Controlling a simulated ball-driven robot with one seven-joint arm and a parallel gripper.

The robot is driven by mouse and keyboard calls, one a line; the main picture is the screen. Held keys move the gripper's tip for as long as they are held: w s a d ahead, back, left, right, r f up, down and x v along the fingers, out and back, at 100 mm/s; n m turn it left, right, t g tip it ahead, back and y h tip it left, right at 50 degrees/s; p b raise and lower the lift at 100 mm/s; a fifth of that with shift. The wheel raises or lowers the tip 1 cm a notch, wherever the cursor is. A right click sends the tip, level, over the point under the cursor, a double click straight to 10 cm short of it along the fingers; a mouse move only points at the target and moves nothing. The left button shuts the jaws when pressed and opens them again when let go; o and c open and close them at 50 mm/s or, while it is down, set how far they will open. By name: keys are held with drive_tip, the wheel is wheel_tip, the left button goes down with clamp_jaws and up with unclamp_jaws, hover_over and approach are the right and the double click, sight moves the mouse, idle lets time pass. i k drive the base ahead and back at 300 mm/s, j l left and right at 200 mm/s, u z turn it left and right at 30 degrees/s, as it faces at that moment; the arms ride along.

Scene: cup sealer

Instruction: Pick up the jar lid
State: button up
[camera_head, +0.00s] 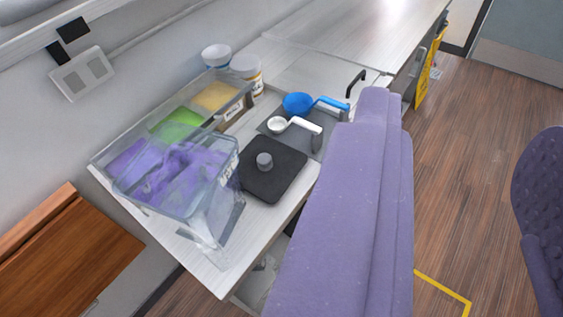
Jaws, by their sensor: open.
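A dark square lid with a round grey knob (270,172) lies flat on the light table, near its front edge; I take it to be the jar lid. Directly left of it is a clear square container (222,178) with purple contents, which partly hides the table behind it. My gripper is not visible in the head view, so I cannot place it relative to the lid.
A tray with yellow, green and purple sections (215,97) is behind the container. A white scoop (277,125) and a blue scoop (297,103) lie on a grey mat behind the lid. Two tubs (216,56) stand farther back. A tall purple seat back (345,200) blocks the table's right front.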

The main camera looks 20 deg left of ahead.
sight(269, 167)
drive_tip(key=i+l+u, duration=0.3)
drive_tip(key=i+l, duration=0.2)
drive_tip(key=l, duration=0.2)
drive_tip(key=i+l+u, duration=0.15)
drive_tip(key=l, duration=0.25)
drive_tip(key=i+u, duration=0.3)
drive_tip(key=i, duration=0.75)
